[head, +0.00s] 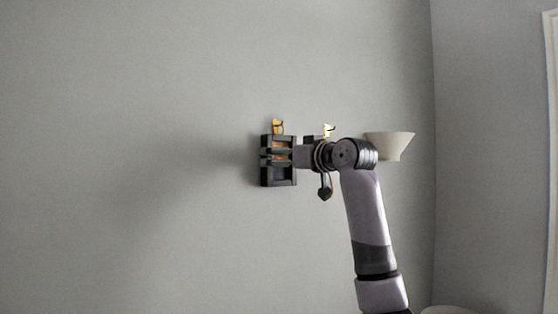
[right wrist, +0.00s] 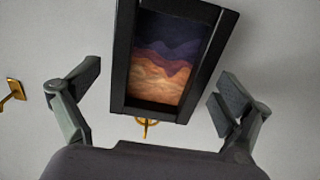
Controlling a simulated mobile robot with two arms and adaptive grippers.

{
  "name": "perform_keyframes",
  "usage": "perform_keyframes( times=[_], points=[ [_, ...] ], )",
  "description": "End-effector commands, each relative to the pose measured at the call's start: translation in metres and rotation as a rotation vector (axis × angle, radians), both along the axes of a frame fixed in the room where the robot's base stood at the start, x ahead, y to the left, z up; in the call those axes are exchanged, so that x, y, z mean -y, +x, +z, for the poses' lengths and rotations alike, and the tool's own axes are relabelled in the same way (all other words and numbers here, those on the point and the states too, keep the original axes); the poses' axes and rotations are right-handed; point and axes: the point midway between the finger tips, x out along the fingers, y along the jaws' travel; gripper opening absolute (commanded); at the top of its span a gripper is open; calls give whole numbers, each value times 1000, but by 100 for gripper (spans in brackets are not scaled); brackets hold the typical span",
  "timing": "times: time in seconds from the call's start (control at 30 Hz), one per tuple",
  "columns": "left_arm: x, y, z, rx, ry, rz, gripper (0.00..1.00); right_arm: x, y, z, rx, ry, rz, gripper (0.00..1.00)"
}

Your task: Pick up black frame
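The black frame (head: 279,182) is upright against the grey wall in the head view, below a gold hook (head: 278,126). In the right wrist view the black frame (right wrist: 122,60) holds a picture of purple and orange waves, and it is slightly tilted there. My right gripper (head: 277,157) is in front of the frame's middle in the head view and hides part of it. In the right wrist view my right gripper (right wrist: 160,86) is open, with one finger on each side of the frame and a visible gap at each. My left gripper is not in view.
A second gold hook (head: 328,130) is on the wall right of the frame; a gold hook also shows at the left of the right wrist view (right wrist: 14,90). A pale bowl-shaped object (head: 397,143) is behind my right arm. The wall left of the frame is bare.

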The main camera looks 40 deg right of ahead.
Motion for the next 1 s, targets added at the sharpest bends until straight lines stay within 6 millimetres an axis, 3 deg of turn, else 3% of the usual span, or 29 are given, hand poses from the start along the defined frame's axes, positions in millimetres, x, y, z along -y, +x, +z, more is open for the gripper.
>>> perform_keyframes(
  times=[0.7, 1.0],
  points=[
    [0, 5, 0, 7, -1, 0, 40, 0, -1, 0, 0, 0, 0, 45],
    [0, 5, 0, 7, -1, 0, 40, 0, -1, 2, 3, 0, 0, 43]
  ],
)
